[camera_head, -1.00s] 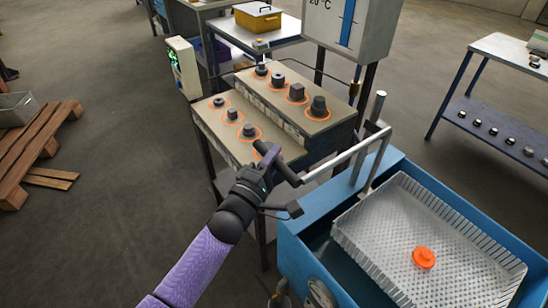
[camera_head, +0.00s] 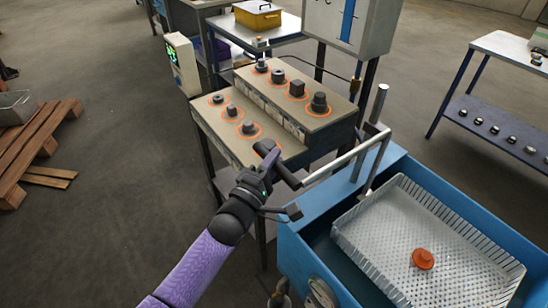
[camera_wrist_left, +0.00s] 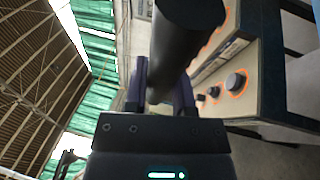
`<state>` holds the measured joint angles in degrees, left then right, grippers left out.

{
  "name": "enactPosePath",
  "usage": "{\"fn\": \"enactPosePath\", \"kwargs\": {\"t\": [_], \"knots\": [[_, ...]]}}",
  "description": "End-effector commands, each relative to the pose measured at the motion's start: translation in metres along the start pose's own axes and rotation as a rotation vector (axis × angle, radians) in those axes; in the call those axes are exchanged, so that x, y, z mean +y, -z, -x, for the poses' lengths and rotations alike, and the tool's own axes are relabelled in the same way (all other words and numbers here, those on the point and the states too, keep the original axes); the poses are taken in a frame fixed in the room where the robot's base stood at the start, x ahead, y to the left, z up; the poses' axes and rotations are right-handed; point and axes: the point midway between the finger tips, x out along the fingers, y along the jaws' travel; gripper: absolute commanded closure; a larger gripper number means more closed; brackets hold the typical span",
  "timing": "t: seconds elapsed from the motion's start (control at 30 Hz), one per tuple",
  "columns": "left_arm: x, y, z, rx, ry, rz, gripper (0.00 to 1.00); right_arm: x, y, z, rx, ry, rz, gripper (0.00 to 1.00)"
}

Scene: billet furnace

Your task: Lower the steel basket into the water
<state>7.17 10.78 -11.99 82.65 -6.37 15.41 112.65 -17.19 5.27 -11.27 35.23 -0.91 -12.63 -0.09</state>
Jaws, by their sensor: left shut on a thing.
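The steel basket (camera_head: 385,220) is a pale perforated tray inside the blue tank (camera_head: 303,219) at the lower right of the head view. An orange-brown round part (camera_head: 423,258) lies on its floor. A grey bar (camera_head: 340,164) runs from the basket's hanger to a black handle (camera_head: 287,175). My left gripper (camera_head: 267,171) is shut around this handle, left of the tank. The dark handle (camera_wrist_left: 187,45) also shows between the fingers in the left wrist view. Dark water seems to show left of the basket; its level against the basket floor is unclear. My right gripper is out of view.
A stepped stand (camera_head: 245,152) with several dark parts in orange rings stands just beyond my left gripper. A blue-legged table (camera_head: 505,50) is at right, a wooden pallet (camera_head: 40,140) at left. Floor between is clear.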

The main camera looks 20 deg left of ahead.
Motion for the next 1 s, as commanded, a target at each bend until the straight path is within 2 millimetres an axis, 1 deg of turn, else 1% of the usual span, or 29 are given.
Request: {"fn": "enactPosePath", "kwargs": {"t": [0.03, 0.3, 0.5, 0.57, 0.7, 0.83, 1.0], "knots": [[-0.021, 0.001, 0.005, 0.001, 0.012, 0.001, 1.0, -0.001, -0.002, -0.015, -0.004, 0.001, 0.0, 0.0], [-0.095, 0.007, 0.019, 0.002, 0.017, 0.001, 1.0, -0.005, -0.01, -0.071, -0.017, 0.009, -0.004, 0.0], [-0.142, 0.01, 0.028, 0.002, 0.016, 0.001, 1.0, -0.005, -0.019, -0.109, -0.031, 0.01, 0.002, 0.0], [-0.153, 0.011, 0.03, 0.002, 0.016, 0.001, 1.0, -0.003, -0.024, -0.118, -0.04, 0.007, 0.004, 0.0], [-0.177, 0.013, 0.034, 0.001, 0.015, 0.001, 1.0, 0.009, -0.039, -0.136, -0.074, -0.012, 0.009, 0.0], [-0.192, 0.015, 0.037, 0.004, 0.014, 0.001, 1.0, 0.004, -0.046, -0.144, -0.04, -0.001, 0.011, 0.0], [-0.206, 0.018, 0.04, 0.007, 0.014, 0.001, 1.0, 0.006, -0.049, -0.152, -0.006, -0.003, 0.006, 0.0]]}}
